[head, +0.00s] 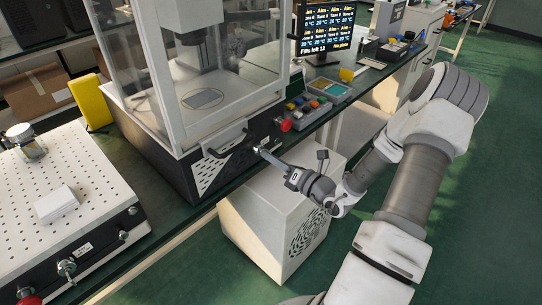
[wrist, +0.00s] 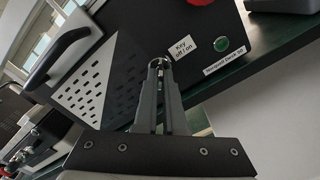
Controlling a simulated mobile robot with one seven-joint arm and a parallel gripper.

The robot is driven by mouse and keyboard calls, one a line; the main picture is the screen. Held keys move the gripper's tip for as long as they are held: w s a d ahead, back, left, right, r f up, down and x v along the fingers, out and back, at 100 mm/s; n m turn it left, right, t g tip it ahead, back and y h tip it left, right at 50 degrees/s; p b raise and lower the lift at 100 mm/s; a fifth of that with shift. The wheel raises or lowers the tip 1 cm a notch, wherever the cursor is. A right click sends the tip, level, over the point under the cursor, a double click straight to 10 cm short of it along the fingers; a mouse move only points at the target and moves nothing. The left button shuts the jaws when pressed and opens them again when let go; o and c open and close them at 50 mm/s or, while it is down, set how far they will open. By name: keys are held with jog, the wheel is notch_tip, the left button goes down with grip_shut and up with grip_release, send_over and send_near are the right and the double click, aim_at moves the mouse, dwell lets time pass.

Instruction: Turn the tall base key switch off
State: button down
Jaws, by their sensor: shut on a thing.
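The tall base is the black front (head: 178,172) under a clear-walled enclosure; it also fills much of the wrist view (wrist: 128,50). Its key switch (wrist: 162,67) is on this front, beside a white label (wrist: 183,47) reading "Key off | on". My gripper (head: 260,151) reaches this front from the right. In the wrist view, its two fingers (wrist: 160,68) are closed around the key of the switch. The fingers cover most of the key, so I cannot tell which way it is turned.
A green button (wrist: 222,44) and red knob (head: 286,125) are close by. A black handle (head: 228,146) and perforated panel lie left of my gripper. A low perforated box (head: 100,185) with another key (head: 66,268) stands at left. A white cabinet (head: 285,215) is below.

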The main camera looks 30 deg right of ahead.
jog(key=shift+n+b, duration=0.55)
jog(key=shift+n, duration=3.55)
jog(key=c, duration=1)
grip_release()
jog(key=p+v, duration=0.1)
jog(key=v, duration=1.6)
jog(key=shift+s+p, duration=0.25)
jog(key=shift+p, duration=0.1)
jog(key=shift+w+r+n, duration=0.1)
jog(key=shift+n, duration=0.2)
